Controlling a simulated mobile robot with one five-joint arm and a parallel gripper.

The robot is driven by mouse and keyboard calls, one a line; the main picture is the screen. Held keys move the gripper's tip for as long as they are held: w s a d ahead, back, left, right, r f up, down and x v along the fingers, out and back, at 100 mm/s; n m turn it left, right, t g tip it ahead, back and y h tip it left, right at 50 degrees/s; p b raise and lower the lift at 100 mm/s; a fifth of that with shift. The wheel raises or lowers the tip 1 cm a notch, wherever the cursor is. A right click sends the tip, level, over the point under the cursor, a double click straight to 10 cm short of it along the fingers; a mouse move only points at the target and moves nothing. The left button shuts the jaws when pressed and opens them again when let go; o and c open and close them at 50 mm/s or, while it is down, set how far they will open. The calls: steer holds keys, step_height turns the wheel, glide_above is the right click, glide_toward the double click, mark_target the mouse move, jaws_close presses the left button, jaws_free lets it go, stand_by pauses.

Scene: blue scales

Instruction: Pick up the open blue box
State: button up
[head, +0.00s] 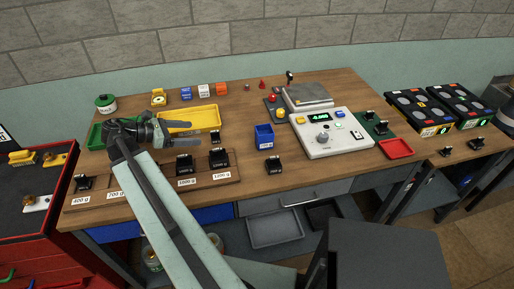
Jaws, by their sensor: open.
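The open blue box (264,137) stands upright on the wooden table, near the middle, left of the white scale. Its open top faces up and it looks empty. My gripper (160,132) is at the end of my arm over the left part of the table, beside the yellow tray. It is open, with nothing seen between its jaws, though the fingers are small and dark here. It is well to the left of the blue box and apart from it.
Black weights stand on a wooden rack (225,176) in front, and a loose black weight (273,165) is just before the box. The white scale (332,134) stands right of it.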

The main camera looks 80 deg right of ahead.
mark_target(264, 136)
steer(key=s+d+f+m+b, duration=0.1)
steer(key=s+d, duration=0.1)
steer(key=s, duration=0.3)
steer(key=s+d+m+g+y+b, duration=0.1)
steer(key=s+d, duration=0.1)
steer(key=s, duration=0.3)
steer(key=s+d+f+m+g+y, duration=0.1)
steer(key=s+d, duration=0.1)
steer(key=s, duration=0.2)
steer(key=shift+s+d+f+b, duration=0.15)
steer(key=shift+s+f+b, duration=0.2)
steer(key=shift+s+b, duration=0.05)
steer(key=b+x, duration=0.2)
steer(key=x, duration=0.4)
steer(key=b+x, duration=0.2)
steer(key=x, duration=0.4)
steer(key=shift+s+a, duration=0.1)
steer(key=shift+a, duration=0.15)
steer(key=shift+r, duration=0.1)
steer(key=c, duration=1.5)
steer(key=shift+r, duration=0.1)
step_height(264, 136, up, 10)
steer(key=p, duration=1)
